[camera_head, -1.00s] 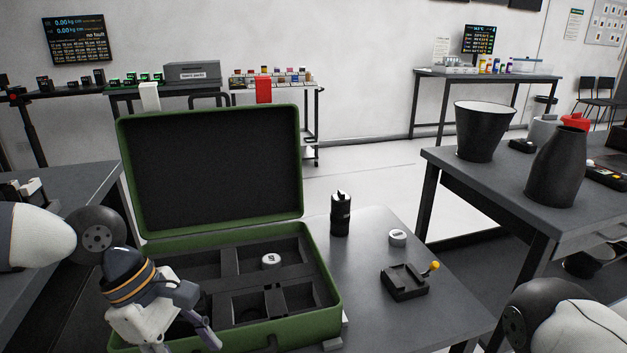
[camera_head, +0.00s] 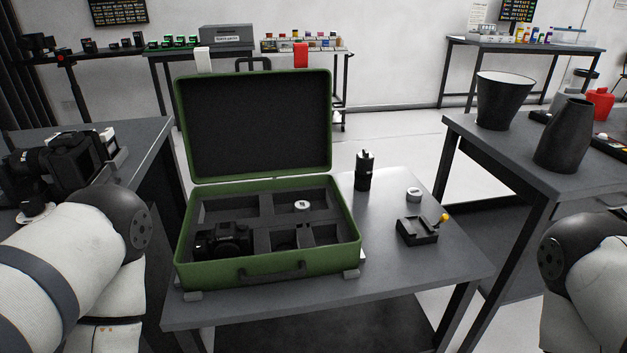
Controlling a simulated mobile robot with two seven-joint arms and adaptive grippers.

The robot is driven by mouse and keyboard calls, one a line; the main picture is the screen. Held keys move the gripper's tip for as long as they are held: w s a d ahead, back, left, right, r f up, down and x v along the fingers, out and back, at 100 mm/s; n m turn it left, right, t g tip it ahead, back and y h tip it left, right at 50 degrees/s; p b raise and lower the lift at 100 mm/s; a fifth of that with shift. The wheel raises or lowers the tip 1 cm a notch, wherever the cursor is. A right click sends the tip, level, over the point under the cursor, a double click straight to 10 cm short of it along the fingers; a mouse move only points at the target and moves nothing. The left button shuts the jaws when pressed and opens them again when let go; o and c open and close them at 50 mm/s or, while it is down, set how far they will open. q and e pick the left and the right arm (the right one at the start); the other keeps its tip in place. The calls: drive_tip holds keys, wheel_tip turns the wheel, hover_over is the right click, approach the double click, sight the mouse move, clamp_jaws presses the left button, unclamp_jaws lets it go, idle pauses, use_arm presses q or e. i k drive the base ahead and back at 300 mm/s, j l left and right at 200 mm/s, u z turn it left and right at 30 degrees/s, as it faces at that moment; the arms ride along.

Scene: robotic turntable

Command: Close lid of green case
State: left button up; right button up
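The green case (camera_head: 268,280) stands on the grey table in the middle of the head view. Its lid (camera_head: 327,78) is open and stands upright at the back, its dark lining facing me. In the case's compartments lie a black camera (camera_head: 224,241) at the front left and a small white round piece (camera_head: 302,206) at the back. A carry handle (camera_head: 272,272) is on the front wall. Both of my arms show at the lower left and lower right, away from the case. Neither gripper is in view.
Beside the case on the table (camera_head: 455,268) are a black cylinder (camera_head: 363,172), a white round cap (camera_head: 413,194) and a black holder with a yellow knob (camera_head: 416,232). Side tables stand left and right, the right one bearing dark vases (camera_head: 566,138). The table front is clear.

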sight(238, 125)
drive_tip(key=i+j, duration=0.15)
drive_tip(key=j, duration=0.15)
drive_tip(key=i+j, duration=0.1)
drive_tip(key=j, duration=0.2)
drive_tip(key=i+j, duration=0.15)
drive_tip(key=j, duration=0.2)
drive_tip(key=i+j, duration=0.1)
drive_tip(key=j, duration=0.2)
